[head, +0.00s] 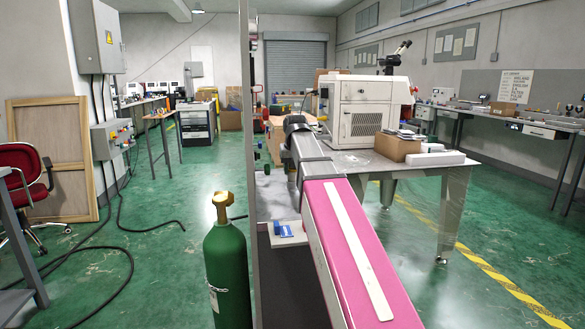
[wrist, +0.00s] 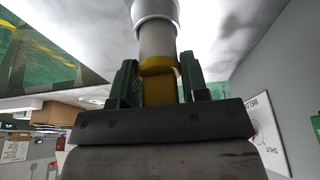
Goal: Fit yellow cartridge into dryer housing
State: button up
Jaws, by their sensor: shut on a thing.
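In the wrist view my gripper (wrist: 159,84) has its two green fingers closed on the yellow cartridge (wrist: 159,92). The cartridge has a wider yellow collar at its top. Above it, in line with it, is a pale grey cylinder (wrist: 157,42) that runs up into a silver round cup (wrist: 154,9), which looks like the dryer housing. I cannot tell whether the pale cylinder belongs to the cartridge or the housing, or how deep anything sits. In the head view the gripper and cartridge do not show clearly.
In the head view a green gas bottle (head: 225,268) with a brass valve stands near front, left of a tall upright panel (head: 249,150). A small blue item (head: 283,229) lies on a low pale shelf. A steel table (head: 440,185) bearing a white machine (head: 362,108) stands behind my pink arm.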

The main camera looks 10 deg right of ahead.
jog(key=shift+f, duration=0.75)
dwell(0.3)
jog(key=o, duration=1.5)
jog(key=shift+r, duration=0.15)
jog(key=shift+r, duration=2.9)
jog(key=shift+s, duration=0.1)
